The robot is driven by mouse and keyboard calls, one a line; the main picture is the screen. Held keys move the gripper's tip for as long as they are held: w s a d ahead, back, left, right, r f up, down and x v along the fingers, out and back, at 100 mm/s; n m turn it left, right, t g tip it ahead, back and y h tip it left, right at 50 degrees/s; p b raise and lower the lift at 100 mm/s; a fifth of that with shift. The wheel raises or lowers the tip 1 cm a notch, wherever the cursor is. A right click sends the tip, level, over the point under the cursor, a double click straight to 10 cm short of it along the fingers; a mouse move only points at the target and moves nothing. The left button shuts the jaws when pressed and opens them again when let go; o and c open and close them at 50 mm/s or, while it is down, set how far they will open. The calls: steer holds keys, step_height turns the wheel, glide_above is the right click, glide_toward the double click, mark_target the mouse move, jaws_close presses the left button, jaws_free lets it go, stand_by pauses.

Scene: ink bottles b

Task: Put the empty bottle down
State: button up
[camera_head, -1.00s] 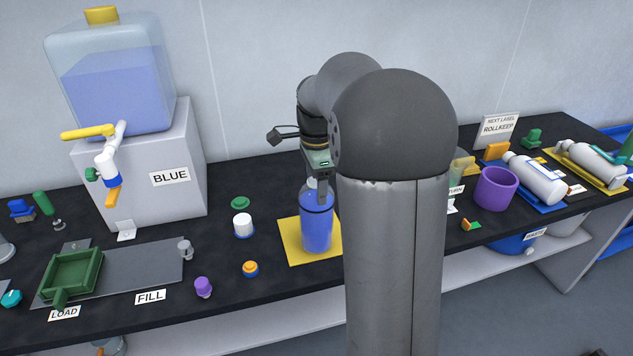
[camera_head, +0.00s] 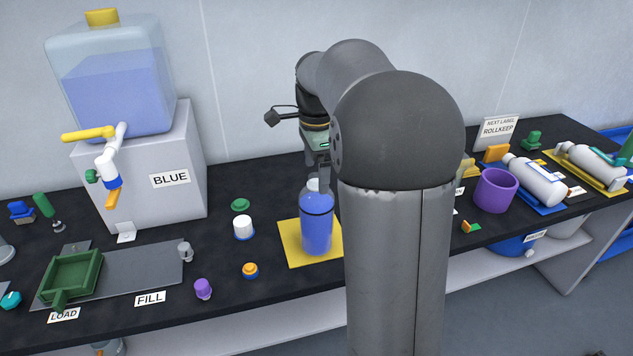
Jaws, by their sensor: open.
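A bottle (camera_head: 317,228) stands upright on a yellow mat (camera_head: 292,244) at the middle of the counter. My gripper (camera_head: 317,167) is open just above the bottle's neck, pointing down. Its fingers are partly hidden by my arm, and I cannot tell whether they still touch the neck.
A purple cup (camera_head: 495,190) and lying bottles are right. My arm hides the counter beside the mat.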

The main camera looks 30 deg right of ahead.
step_height(320, 180, up, 8)
steer(key=shift+f, duration=0.25)
steer(key=s+a+f+n, duration=0.7)
steer(key=s+n, duration=0.3)
steer(key=s, duration=0.2)
steer(key=s+a+f+n, duration=0.8)
steer(key=s+f+n, duration=0.2)
steer(key=s, duration=0.2)
steer(key=shift+s+f, duration=0.2)
steer(key=shift+a, duration=0.1)
